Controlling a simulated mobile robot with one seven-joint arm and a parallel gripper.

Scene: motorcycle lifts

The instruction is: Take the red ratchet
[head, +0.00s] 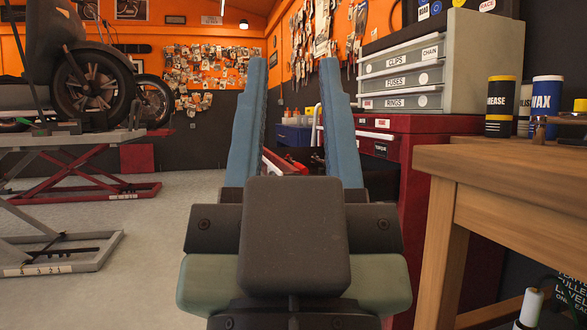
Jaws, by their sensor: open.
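My gripper (294,66) reaches forward in the middle of the head view. Its two blue fingers stand wide apart, open, with nothing held between them. Beyond and between the fingers, low down, a small red shape (297,166) shows at what looks like a pulled-out drawer of the red tool cabinet (420,165). It may be the red ratchet, but it is small and partly hidden by my gripper, so I cannot tell. No other ratchet can be made out.
A grey drawer unit (429,75) stands on the cabinet. A wooden bench (500,170) with a grease can (500,105) and a wax can (546,105) is at right. Motorcycle lifts (75,165) fill the left. A blue bin (292,135) is farther back. Open floor lies left of my gripper.

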